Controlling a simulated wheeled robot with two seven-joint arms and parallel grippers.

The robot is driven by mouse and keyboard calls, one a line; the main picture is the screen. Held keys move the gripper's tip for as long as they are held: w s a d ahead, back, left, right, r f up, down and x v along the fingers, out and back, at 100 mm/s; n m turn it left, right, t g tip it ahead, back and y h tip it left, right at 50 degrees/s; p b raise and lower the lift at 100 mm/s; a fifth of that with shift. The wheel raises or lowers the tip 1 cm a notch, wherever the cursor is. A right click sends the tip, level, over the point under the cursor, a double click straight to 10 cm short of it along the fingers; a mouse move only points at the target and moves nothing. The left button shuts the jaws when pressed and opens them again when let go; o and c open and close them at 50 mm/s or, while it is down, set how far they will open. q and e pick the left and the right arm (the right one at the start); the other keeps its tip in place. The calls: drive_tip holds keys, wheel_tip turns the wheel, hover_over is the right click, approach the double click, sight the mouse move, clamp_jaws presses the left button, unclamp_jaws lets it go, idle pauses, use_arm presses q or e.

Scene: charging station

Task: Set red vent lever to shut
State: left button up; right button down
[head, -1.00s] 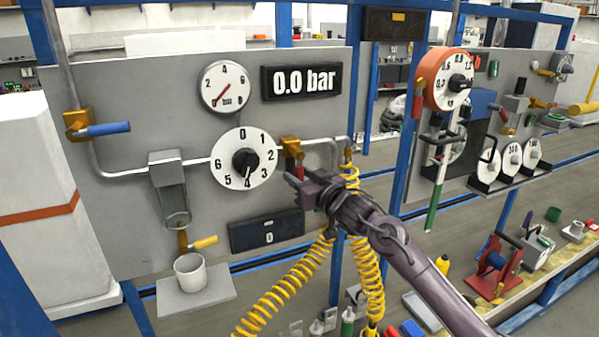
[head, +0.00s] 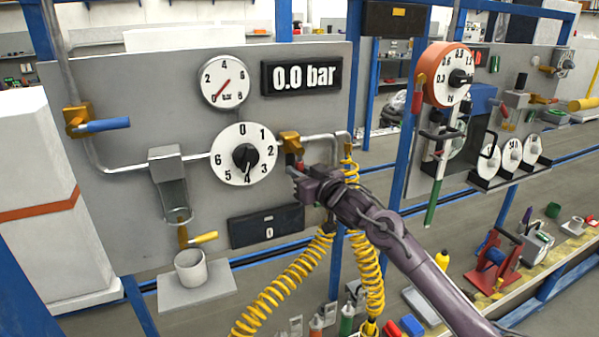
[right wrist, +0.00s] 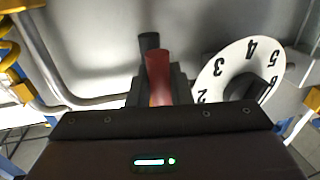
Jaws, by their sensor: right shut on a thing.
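The red vent lever (right wrist: 158,72) stands between my right gripper's fingers in the right wrist view. In the head view a small red part of the lever (head: 290,160) shows just below the brass valve (head: 290,143), and my gripper hides the rest. My right gripper (head: 298,182) is shut on the lever, in front of the grey panel (head: 110,225). The lever hangs down from the valve; its exact angle is hard to tell. My left gripper is not in view.
A white numbered dial (head: 228,140) with a black knob is left of the valve. The display (head: 301,79) reads 0.0 bar. Yellow coiled hoses (head: 367,275) hang below and beside my right gripper. A blue-handled valve (head: 100,126) is at the panel's left.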

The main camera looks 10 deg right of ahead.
drive_tip(key=shift+d, duration=0.1)
drive_tip(key=w+d+r+n+g+h+b, duration=0.1)
drive_tip(key=d+r+n, duration=0.4)
drive_tip(key=n, duration=1)
drive_tip(key=shift+r+n+h+b, duration=0.15)
drive_tip(key=shift+n+h+b, duration=0.15)
drive_tip(key=shift+h+b, duration=0.85)
drive_tip(key=shift+h, duration=0.25)
drive_tip(key=c, duration=1.4)
unclamp_jaws()
drive_tip(key=shift+o, duration=0.2)
drive_tip(key=shift+r, duration=0.1)
